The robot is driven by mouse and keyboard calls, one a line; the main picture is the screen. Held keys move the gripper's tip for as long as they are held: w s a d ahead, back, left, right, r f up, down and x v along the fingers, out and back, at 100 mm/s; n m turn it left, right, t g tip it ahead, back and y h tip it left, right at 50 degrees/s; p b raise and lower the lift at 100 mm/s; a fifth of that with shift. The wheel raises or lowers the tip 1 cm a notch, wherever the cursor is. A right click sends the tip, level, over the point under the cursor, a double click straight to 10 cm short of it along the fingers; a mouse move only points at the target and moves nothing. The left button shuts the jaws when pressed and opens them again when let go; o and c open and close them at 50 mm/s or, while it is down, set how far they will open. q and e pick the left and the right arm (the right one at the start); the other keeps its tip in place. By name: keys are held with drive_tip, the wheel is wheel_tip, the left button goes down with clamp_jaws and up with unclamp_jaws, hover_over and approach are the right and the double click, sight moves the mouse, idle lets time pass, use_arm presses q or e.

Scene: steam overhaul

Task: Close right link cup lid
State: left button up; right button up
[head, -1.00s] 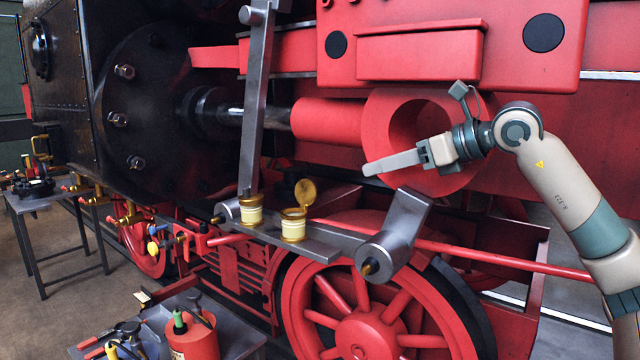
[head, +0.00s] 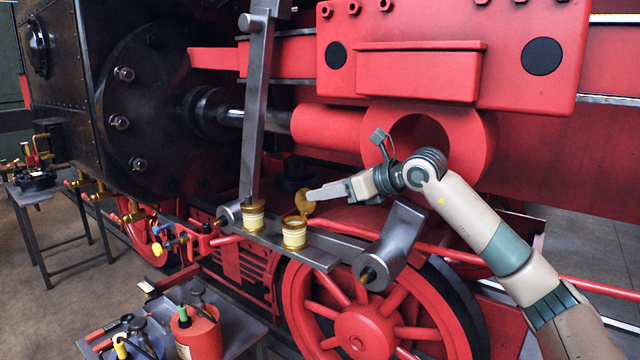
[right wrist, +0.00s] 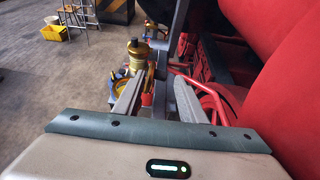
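The right link cup (head: 294,234), brass with a pale band, stands on the grey link bar. Its round brass lid (head: 303,203) is raised, tilted up at the cup's rear. My right gripper (head: 312,194) has its fingertips beside the raised lid, at its upper right; I cannot tell whether they touch it. In the right wrist view, the two fingers (right wrist: 158,98) are apart, with brass parts seen beyond and between them. A matching left cup (head: 253,217) stands to the left with its top covered. My left gripper is not in view.
A grey upright lever (head: 254,110) rises behind the left cup. A grey crank arm (head: 395,245) stands right of the cups, below my right arm. The red cylinder (head: 325,125) is above. A tool table (head: 245,330) stands at the bottom left.

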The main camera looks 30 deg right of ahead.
sight(300, 195)
drive_tip(key=shift+p+x, duration=0.3)
drive_tip(key=shift+x, duration=0.75)
drive_tip(key=shift+c, duration=0.2)
drive_tip(key=c, duration=0.8)
drive_tip(key=shift+a+b, duration=0.1)
drive_tip(key=shift+b, duration=0.2)
drive_tip(key=n+b, duration=0.1)
drive_tip(key=b, duration=0.1)
drive_tip(key=a+n+h+b, duration=0.1)
drive_tip(key=b, duration=0.2)
drive_tip(key=s+a+n+t+h+b, duration=0.1)
drive_tip(key=b, duration=0.1)
drive_tip(key=shift+a+r+n+b, duration=0.2)
drive_tip(key=shift+n+b, duration=0.15)
drive_tip(key=shift+n, duration=0.05)
drive_tip(key=shift+s+a+r+n+t+h+b, duration=0.25)
drive_tip(key=shift+a+n+t+h+b, duration=0.2)
drive_tip(key=shift+b, duration=0.55)
drive_tip(key=shift+d, duration=0.1)
